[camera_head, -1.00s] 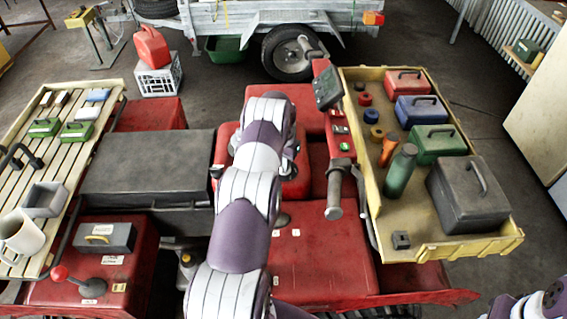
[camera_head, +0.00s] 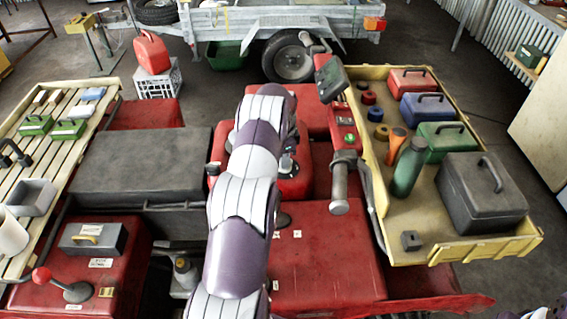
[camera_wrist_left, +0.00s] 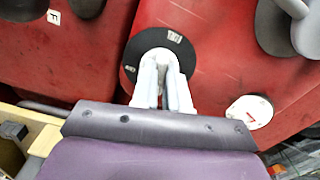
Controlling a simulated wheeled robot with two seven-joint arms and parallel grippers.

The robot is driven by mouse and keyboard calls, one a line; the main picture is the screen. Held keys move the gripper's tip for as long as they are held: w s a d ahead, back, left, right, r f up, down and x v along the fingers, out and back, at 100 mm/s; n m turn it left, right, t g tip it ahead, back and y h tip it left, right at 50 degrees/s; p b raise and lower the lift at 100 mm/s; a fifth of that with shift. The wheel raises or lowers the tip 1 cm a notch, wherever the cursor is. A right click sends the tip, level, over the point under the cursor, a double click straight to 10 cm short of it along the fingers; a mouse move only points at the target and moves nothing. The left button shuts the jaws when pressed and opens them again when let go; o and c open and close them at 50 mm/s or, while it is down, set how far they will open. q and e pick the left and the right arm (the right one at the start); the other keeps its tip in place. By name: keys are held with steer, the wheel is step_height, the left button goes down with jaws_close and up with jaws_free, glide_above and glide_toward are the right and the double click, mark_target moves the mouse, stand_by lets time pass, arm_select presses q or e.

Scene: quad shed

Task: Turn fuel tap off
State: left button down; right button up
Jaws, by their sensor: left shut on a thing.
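The fuel tap's black round plate (camera_wrist_left: 130,62) lies on a red panel in the left wrist view. It carries small white marks that I cannot read. My left gripper (camera_wrist_left: 163,72) reaches over the plate, with its two pale fingers close together on the tap's handle. The fingers cover the handle, so its direction is hidden. In the head view, my left arm runs up the middle over the red quad and hides the tap and the fingertips. My right gripper is out of view.
A white round label with a red mark (camera_wrist_left: 250,112) sits right of the tap. In the head view, a yellow tray (camera_head: 460,250) with toolboxes and a bottle stands at right. A slatted rack (camera_head: 30,160) is at left, and a dark box (camera_head: 140,165) lies beside my arm.

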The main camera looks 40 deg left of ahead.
arm_select(q)
steer(key=shift+m+b, duration=0.3)
steer(key=shift+m, duration=0.8)
steer(key=shift+a, duration=0.1)
steer(key=c, duration=1.1)
jaws_free()
steer(key=shift+c, duration=0.2)
step_height(320, 180, up, 13)
steer(key=p, duration=1.1)
steer(key=shift+f, duration=0.15)
